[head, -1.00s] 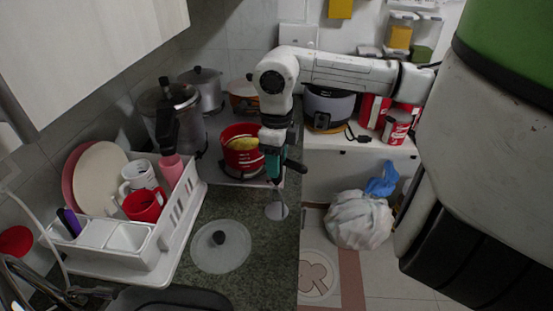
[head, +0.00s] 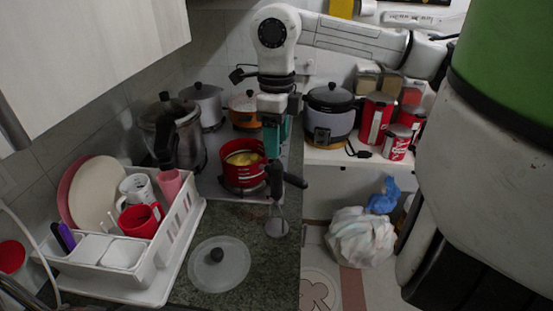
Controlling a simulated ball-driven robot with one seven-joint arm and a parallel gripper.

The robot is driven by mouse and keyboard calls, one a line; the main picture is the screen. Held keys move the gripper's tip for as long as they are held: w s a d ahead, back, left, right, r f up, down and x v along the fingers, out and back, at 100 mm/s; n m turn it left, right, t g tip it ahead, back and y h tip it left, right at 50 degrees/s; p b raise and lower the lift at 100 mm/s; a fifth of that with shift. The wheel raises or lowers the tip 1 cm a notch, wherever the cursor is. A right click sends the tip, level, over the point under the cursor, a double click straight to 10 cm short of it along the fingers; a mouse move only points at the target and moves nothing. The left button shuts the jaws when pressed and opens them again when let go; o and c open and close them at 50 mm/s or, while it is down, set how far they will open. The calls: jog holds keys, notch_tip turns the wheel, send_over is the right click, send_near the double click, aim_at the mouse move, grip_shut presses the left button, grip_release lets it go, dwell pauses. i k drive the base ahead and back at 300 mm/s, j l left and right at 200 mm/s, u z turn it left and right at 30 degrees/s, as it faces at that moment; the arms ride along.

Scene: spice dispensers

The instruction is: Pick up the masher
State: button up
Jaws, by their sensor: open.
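The masher (head: 276,184) has a dark handle and a thin shaft that runs down to a round metal head (head: 277,228). It appears upright, with its head at the stone counter near the right edge. My gripper (head: 275,152) is open and points down at the top of the masher's handle. The gripper is seen from behind, and its fingers and the handle top overlap in the picture. I cannot tell whether the fingers are around the handle or just above it.
A red pot (head: 241,177) with a dark handle (head: 294,181) stands close by. A glass lid (head: 218,264) lies on the counter (head: 262,290). A white dish rack (head: 172,243) is at left. A rice cooker (head: 330,118) and red cans (head: 376,119) stand at right.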

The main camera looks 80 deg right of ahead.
aim_at(275, 227)
jog(key=k, duration=1)
